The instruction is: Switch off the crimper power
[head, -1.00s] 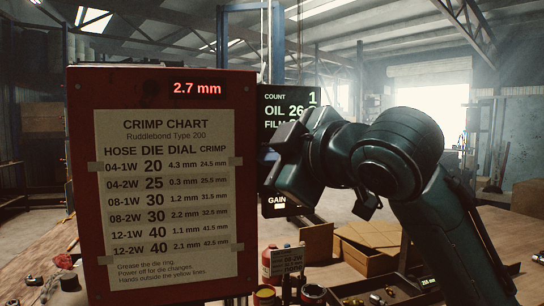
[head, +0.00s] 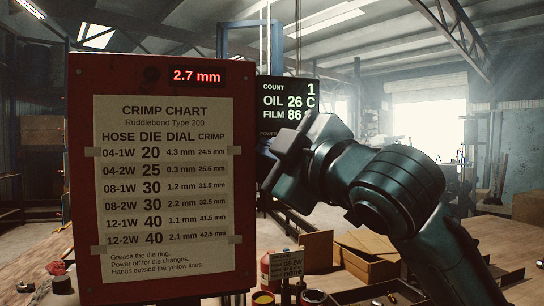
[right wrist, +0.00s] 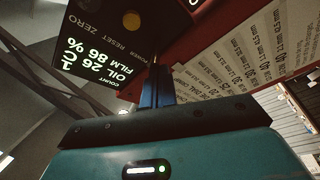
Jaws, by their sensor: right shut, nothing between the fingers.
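The crimper's dark control panel (head: 286,97) stands right of the red chart box and reads COUNT 1, OIL 26 C, FILM 86. A small POWER label shows below the readout in the head view; my right gripper covers the panel's lower part. The right wrist view shows the panel (right wrist: 92,30) upside down, with ZERO, RESET and POWER labels and a round amber control (right wrist: 131,20). I cannot tell which label belongs to it. My right gripper (head: 282,160) is shut and empty in front of the panel; its fingers (right wrist: 156,78) point towards it. Contact is unclear. My left gripper is out of view.
The red box (head: 165,285) with the crimp chart (head: 165,180) and a 2.7 mm display (head: 197,76) stands close on the left. Cardboard boxes (head: 368,245), a dark tray and small cans stand on the bench below my arm. The bench (head: 500,240) is mostly clear at right.

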